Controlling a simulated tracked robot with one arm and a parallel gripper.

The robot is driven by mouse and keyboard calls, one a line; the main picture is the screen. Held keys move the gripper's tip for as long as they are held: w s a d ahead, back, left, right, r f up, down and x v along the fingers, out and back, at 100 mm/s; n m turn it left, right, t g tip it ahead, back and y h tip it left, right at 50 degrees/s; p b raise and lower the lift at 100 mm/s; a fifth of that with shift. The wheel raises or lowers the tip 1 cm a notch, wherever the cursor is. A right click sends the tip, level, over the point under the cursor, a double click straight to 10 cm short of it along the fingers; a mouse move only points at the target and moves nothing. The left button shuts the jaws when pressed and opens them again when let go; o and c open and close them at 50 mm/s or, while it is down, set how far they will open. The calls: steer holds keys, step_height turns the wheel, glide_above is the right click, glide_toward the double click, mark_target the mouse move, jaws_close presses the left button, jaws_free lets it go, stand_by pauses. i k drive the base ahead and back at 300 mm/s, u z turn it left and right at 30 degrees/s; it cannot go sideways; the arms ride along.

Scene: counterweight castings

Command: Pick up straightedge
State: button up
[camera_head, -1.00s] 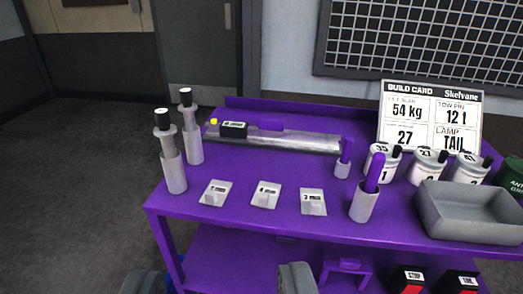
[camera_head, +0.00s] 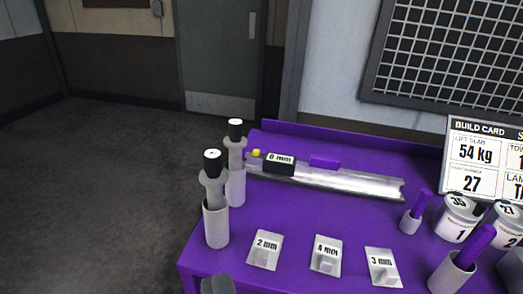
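The straightedge (camera_head: 350,183) is a long, shiny metal bar lying along the back of the purple table, with a purple grip (camera_head: 324,162) on its back side. A black block (camera_head: 280,164) marked "0 mm" sits at its left end, beside a small yellow knob (camera_head: 256,153). My gripper (camera_head: 217,286) shows only as a dark grey tip at the bottom edge, near the table's front left corner. It is well short of the straightedge in the picture. The rest of it is out of frame, so its opening cannot be told.
Two grey posts with black tops (camera_head: 216,215) (camera_head: 236,175) stand at the table's left side. Small plates marked 2 mm (camera_head: 265,250), 4 mm (camera_head: 326,256) and 3 mm (camera_head: 382,268) lie in front. Purple-handled holders (camera_head: 411,220), white cans (camera_head: 456,220) and a build card (camera_head: 482,160) stand right.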

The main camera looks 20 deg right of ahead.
mark_target(325, 169)
steer(key=z, duration=0.25)
steer(key=i, duration=1.3)
steer(key=z, duration=0.65)
